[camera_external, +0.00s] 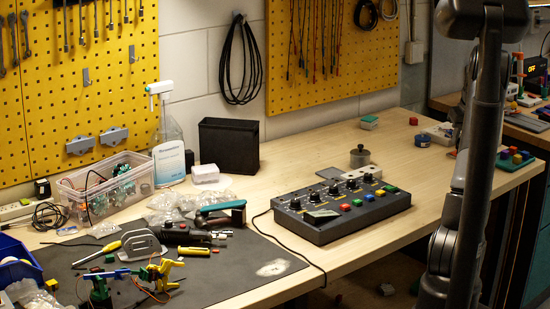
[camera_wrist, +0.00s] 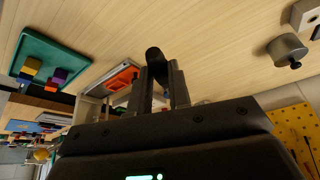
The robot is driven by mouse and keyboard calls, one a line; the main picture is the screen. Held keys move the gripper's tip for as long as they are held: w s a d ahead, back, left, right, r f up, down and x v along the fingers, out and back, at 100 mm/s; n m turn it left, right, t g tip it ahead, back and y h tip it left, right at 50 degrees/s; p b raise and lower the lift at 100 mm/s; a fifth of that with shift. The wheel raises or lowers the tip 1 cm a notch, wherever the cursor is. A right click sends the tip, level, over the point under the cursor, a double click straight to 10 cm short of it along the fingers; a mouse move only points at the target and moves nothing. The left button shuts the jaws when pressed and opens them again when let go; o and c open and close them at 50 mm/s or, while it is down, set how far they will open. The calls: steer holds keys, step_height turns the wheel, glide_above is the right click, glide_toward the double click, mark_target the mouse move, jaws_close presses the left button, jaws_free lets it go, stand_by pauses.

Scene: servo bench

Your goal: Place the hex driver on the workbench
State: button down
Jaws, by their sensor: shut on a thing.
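The wooden workbench (camera_external: 410,137) runs across the external view and also fills the upper part of the wrist view (camera_wrist: 200,40). My gripper (camera_wrist: 165,82) is in the wrist view, its two dark fingers closed around a dark thing with a rounded end, probably the hex driver (camera_wrist: 154,58). The rest of the held thing is hidden by the fingers and the gripper body. In the external view my arm stands at the right, and the gripper cannot be made out there. Whether the held thing touches the bench I cannot tell.
A dark control box (camera_external: 340,211) with coloured buttons sits mid-bench. A grey mat (camera_external: 230,275) with tools lies at the left, near a clear bin (camera_external: 103,188) and spray bottle (camera_external: 168,140). A green tray with blocks (camera_wrist: 82,62) is left in the wrist view. Bare wood shows around the metal cylinder (camera_wrist: 287,50).

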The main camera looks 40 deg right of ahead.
glide_above(426, 168)
steer(key=s, duration=0.1)
step_height(426, 168, down, 6)
steer(key=shift+s, duration=0.1)
steer(key=shift+f, duration=1.95)
steer(key=shift+a+f, duration=0.1)
steer(key=shift+f, duration=0.05)
steer(key=c, duration=1.3)
jaws_free()
steer(key=shift+c, duration=0.2)
steer(key=v, duration=1.2)
steer(key=shift+r, duration=0.25)
